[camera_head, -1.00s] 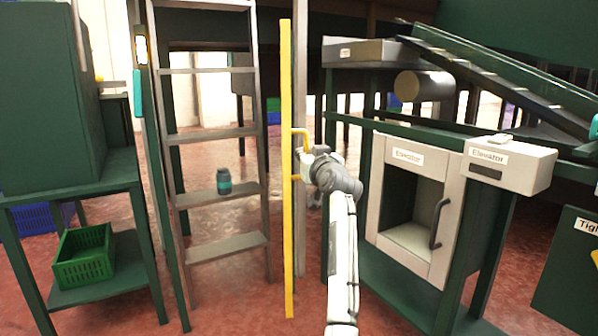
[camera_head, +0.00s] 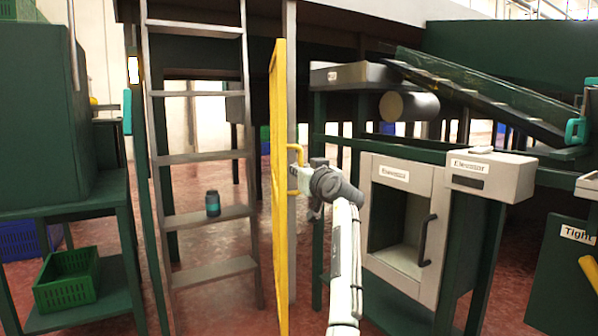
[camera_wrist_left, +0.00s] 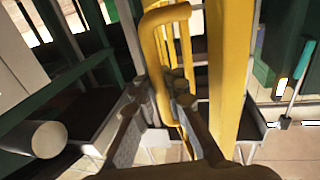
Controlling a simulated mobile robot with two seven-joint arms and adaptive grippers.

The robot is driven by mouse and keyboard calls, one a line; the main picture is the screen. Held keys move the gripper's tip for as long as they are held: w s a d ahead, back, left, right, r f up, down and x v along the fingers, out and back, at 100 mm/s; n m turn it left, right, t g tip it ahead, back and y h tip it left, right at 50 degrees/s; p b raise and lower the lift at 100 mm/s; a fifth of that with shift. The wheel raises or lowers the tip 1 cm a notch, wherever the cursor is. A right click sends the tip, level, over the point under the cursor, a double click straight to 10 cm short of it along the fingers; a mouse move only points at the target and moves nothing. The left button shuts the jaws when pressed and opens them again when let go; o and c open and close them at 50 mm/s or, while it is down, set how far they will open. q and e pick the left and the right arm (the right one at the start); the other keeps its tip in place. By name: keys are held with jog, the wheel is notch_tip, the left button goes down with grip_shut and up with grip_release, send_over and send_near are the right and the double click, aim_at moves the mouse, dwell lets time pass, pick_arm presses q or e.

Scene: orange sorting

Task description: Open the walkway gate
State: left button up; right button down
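The yellow walkway gate (camera_head: 279,210) is upright in the middle of the head view, seen nearly edge-on in front of a grey post. It also fills the middle right of the left wrist view (camera_wrist_left: 226,75). Its yellow handle (camera_head: 297,149) sticks out to the right. My left gripper (camera_head: 300,184) is at the handle, partly hidden behind my wrist. In the left wrist view the handle bar (camera_wrist_left: 152,45) runs down between my two fingers, which look closed around it. My right gripper is not in view.
A green crate (camera_head: 66,280) sits on a shelf further left. The grey elevator box (camera_head: 435,215) stands close right of my arm. Reddish floor shows between.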

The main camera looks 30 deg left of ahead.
pick_arm(q)
jog(key=o, duration=0.4)
jog(key=shift+d+r, duration=0.1)
jog(key=shift+d, duration=0.2)
jog(key=shift+o, duration=0.2)
jog(key=shift+a, duration=0.1)
jog(key=v, duration=1.2)
jog(key=shift+r, duration=0.1)
